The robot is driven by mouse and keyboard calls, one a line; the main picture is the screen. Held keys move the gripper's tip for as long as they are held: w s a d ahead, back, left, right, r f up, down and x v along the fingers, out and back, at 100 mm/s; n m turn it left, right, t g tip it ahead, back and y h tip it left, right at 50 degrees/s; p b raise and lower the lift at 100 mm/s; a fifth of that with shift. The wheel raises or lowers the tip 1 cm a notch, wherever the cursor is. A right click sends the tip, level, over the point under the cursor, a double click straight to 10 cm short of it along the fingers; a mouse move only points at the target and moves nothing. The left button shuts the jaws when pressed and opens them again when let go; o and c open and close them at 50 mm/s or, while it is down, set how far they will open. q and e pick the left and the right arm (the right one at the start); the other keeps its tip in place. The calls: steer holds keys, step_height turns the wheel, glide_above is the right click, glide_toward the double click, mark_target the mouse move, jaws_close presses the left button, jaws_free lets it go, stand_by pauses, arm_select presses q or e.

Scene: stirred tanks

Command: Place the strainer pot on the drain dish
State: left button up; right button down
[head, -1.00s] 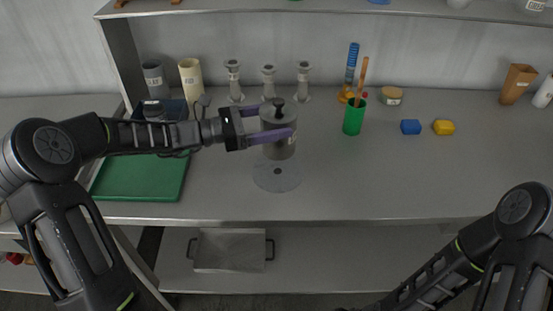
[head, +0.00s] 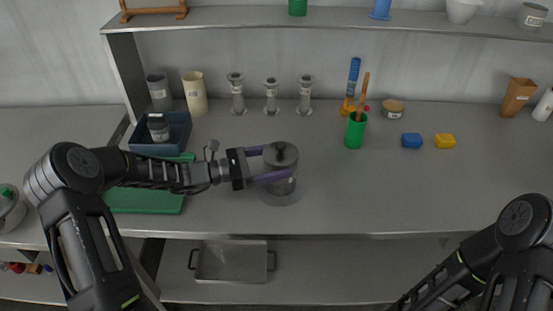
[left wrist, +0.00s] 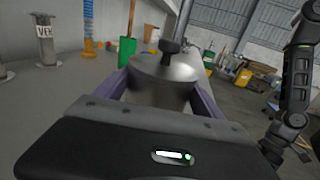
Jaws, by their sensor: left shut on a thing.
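The strainer pot (head: 282,159) is a grey metal cylinder with a lid and a dark knob. My left gripper (head: 278,164) is shut on it, its purple fingers on either side of the body. The pot is upright over the drain dish (head: 279,202), a flat grey disc on the bench. Only a thin front rim of the dish shows; the pot hides the rest. I cannot tell whether the pot touches the dish. In the left wrist view the pot (left wrist: 165,70) sits between the fingers. My right gripper is out of view; only its arm shows.
A green tray (head: 145,202) and a blue bin (head: 176,130) holding a dark jar stand left. Several grey stands (head: 271,97) line the back. The front right bench is clear.

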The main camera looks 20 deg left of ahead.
arm_select(q)
steer(key=o, duration=1.5)
steer(key=shift+r, duration=0.1)
steer(key=shift+b+v, duration=1.35)
steer(key=shift+v, duration=4.65)
